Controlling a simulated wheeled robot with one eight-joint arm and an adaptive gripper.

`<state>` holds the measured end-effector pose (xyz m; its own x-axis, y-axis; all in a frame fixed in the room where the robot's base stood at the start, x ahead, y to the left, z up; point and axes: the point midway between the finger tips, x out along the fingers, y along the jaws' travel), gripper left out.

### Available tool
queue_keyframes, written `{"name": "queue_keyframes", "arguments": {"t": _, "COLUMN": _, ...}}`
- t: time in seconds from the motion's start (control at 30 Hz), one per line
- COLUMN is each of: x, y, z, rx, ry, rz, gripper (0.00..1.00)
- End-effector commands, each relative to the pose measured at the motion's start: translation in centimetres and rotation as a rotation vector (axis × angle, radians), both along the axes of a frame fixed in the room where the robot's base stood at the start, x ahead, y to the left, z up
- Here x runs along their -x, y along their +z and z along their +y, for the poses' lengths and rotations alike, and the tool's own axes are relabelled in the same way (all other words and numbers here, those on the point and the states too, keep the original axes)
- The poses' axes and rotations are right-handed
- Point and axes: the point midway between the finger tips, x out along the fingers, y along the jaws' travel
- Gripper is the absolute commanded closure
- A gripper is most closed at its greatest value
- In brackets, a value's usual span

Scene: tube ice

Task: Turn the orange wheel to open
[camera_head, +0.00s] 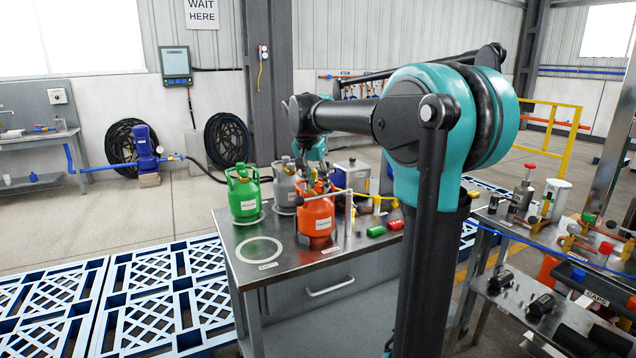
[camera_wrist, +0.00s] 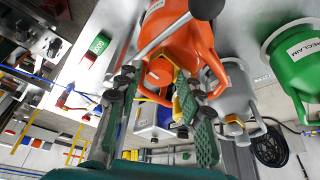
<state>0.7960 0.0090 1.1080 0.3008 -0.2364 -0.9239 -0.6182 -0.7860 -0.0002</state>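The orange cylinder (camera_head: 316,218) stands upright on the metal bench, with its collar and handle at the top. In the wrist view the orange cylinder (camera_wrist: 178,38) appears inverted, and a round orange part (camera_wrist: 160,72), which looks like the wheel, shows inside its collar. My gripper (camera_head: 318,183) reaches down over the cylinder's top. In the wrist view my gripper (camera_wrist: 160,88) has its two fingers apart, with the orange part and a yellow piece (camera_wrist: 184,98) showing between them. I cannot tell whether a finger touches the wheel.
A grey cylinder (camera_head: 284,185) and a green cylinder (camera_head: 243,195) stand close by on the left. A green block (camera_head: 375,231) and a red block (camera_head: 395,225) lie to the right. A thin upright post (camera_head: 348,220) is close beside the orange cylinder.

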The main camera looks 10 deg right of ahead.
Motion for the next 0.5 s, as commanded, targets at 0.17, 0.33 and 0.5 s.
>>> {"name": "queue_keyframes", "arguments": {"t": 0.17, "x": 0.00, "y": 0.01, "z": 0.00, "rx": 0.000, "ry": 0.000, "rz": 0.000, "gripper": 0.84}}
{"name": "queue_keyframes", "arguments": {"t": 0.33, "x": 0.01, "y": 0.02, "z": 0.00, "rx": 0.000, "ry": 0.000, "rz": 0.000, "gripper": 1.00}}
{"name": "queue_keyframes", "arguments": {"t": 0.5, "x": 0.02, "y": 0.03, "z": -0.01, "rx": 0.000, "ry": 0.013, "rz": 0.000, "gripper": 1.00}}
